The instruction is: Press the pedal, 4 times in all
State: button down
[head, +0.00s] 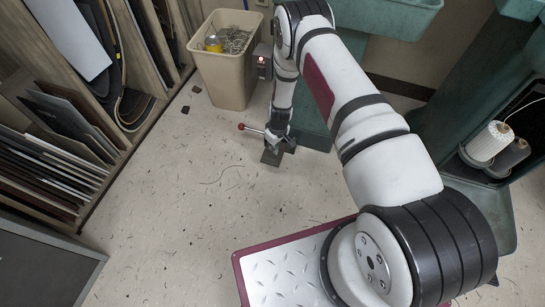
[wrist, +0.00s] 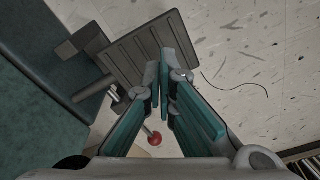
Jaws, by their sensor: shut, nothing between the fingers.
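The pedal is a dark ribbed plate (wrist: 132,48) in the upper left of the wrist view. In the head view the pedal (head: 270,158) is a small dark plate on the floor at the foot of the green machine, partly hidden by my gripper. My gripper (head: 276,142) points down at it and is shut and empty. In the wrist view its teal fingers (wrist: 168,68) lie over the pedal's right edge; I cannot tell whether they touch it. A lever with a red ball (head: 241,126) sticks out beside the gripper; the red ball (wrist: 155,138) also shows below the fingers.
A wooden rack (head: 85,160) of sheets lines the left side. Thread spools (head: 490,143) sit on the green machine at right. The speckled floor left of the pedal is mostly clear.

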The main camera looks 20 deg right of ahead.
aim_at(273, 156)
jog(key=shift+w+a+f+b, duration=0.15)
jog(key=shift+f+b, duration=0.95)
jog(key=shift+f, duration=0.95)
